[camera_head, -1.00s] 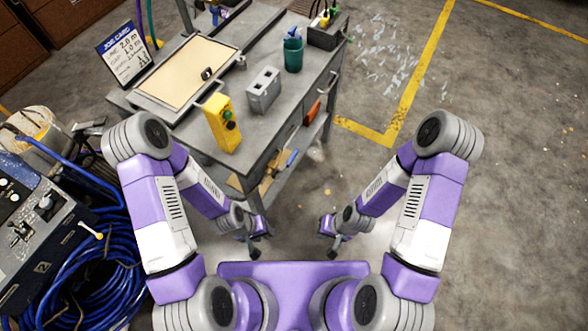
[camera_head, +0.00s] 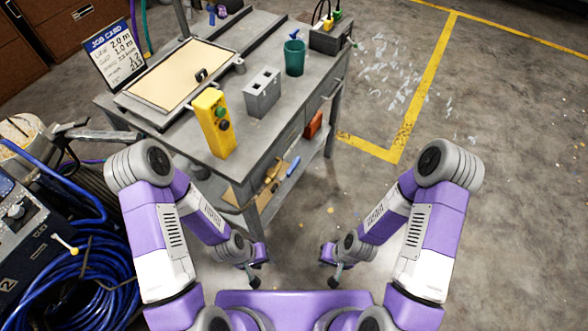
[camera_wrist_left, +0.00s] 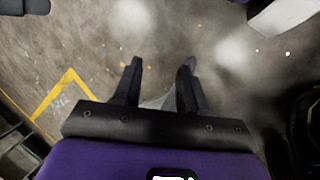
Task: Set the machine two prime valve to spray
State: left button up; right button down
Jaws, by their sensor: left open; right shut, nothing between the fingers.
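Machine two (camera_head: 30,250) is a dark box marked "2" at the left edge of the head view, partly cut off. A short white lever with a yellow tip (camera_head: 66,244), perhaps the prime valve, sticks out of its front. I cannot read its setting. My left gripper (camera_head: 253,281) is open and empty, low in front of my body, well to the right of the machine. Its parted fingers show over bare floor in the left wrist view (camera_wrist_left: 160,82). My right gripper (camera_head: 336,282) is shut and empty, also away from the machine.
A grey cart (camera_head: 270,130) stands ahead with a yellow button box (camera_head: 214,122), a green cup (camera_head: 294,57) and a job card (camera_head: 113,53). Blue hose (camera_head: 75,290) lies coiled by the machine. Floor to the right is clear.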

aim_at(296, 160)
jog(key=k, duration=1.3)
jog(key=z, duration=0.8)
jog(key=i, duration=1.65)
jog(key=u, duration=0.5)
